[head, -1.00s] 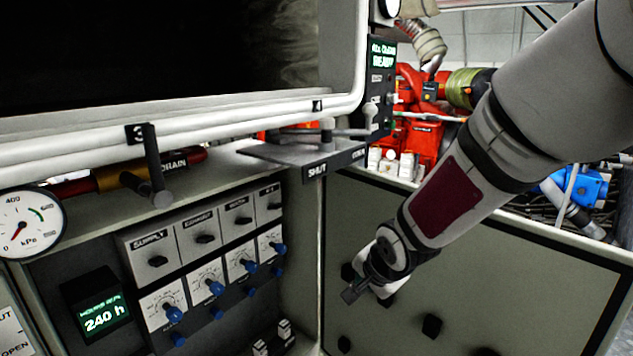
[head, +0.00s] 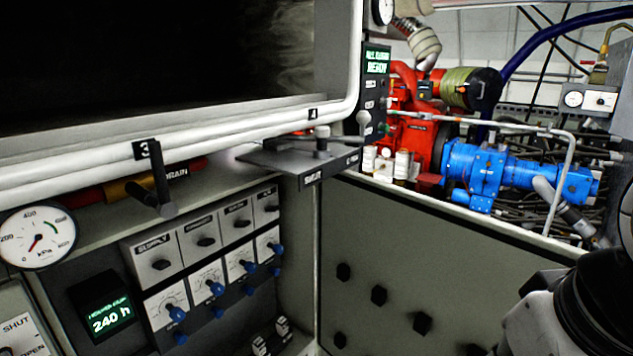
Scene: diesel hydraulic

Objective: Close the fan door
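No label in view reads "fan". A grey-green panel with several black knobs (head: 430,262) stands at an angle to the right of the control cabinet, like a door swung out. I cannot tell for certain that it is the fan door. Its lower part is cut off by the picture edge. Part of my arm shows at the lower right, in front of the panel's right end. My gripper's fingertips are not in the picture, so I cannot see whether it touches anything.
The control cabinet has switches and blue knobs (head: 216,287), a pressure gauge (head: 37,238) and an hour display (head: 103,315). A plate marked SHUT and OPEN (head: 20,335) is at lower left. A lever shelf (head: 300,163) juts out above. Red (head: 415,140) and blue machinery (head: 485,172) stand behind the panel.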

